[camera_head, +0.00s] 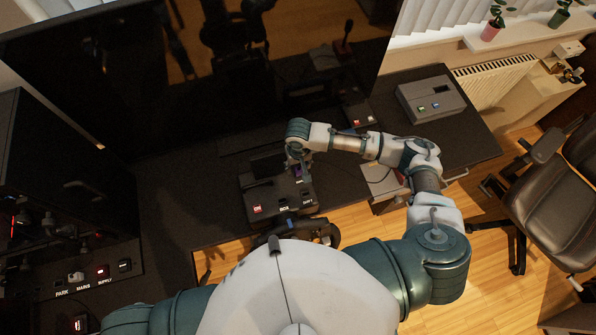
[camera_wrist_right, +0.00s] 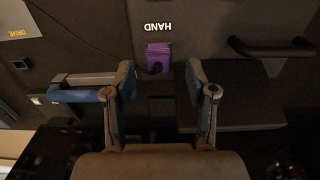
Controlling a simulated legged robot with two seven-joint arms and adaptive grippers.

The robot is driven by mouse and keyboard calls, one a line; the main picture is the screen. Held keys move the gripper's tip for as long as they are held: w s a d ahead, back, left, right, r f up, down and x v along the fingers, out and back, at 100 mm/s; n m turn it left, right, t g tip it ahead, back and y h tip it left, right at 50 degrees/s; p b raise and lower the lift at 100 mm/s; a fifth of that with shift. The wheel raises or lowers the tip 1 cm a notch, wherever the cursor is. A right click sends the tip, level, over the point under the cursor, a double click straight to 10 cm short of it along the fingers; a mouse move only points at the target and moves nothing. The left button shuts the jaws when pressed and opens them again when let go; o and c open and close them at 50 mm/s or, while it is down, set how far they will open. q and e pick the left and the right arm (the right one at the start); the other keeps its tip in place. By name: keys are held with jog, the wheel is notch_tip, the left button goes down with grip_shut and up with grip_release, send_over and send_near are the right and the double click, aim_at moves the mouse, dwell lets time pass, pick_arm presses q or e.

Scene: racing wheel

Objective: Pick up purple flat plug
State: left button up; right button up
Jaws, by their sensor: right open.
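The purple flat plug (camera_wrist_right: 158,52) sits upright in the dark panel in the right wrist view, under an upside-down "HAND" label. A small purple patch of it (camera_head: 299,172) shows in the head view on the dark control box. My right gripper (camera_wrist_right: 160,80) is open and empty, with one finger on each side of the plug's line. The plug stands just beyond the fingertips, and I see no contact. In the head view the right gripper (camera_head: 298,163) is over the control box, partly hidden by its own wrist. My left gripper is not in view.
A blue-grey handle (camera_wrist_right: 78,95) lies left of the fingers and a black bar handle (camera_wrist_right: 270,47) stands to the right. The control box (camera_head: 275,194) has a red switch in front. A steering wheel (camera_head: 320,232) is nearby. A grey box (camera_head: 432,98) stands at the right.

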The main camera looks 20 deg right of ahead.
jog(key=shift+d+f, duration=0.15)
jog(key=shift+f, duration=0.4)
jog(key=shift+d+f, duration=0.15)
jog(key=shift+f, duration=0.4)
jog(key=shift+a+r, duration=0.1)
jog(key=shift+a, duration=0.2)
jog(key=c, duration=1.1)
jog(key=shift+o, duration=0.2)
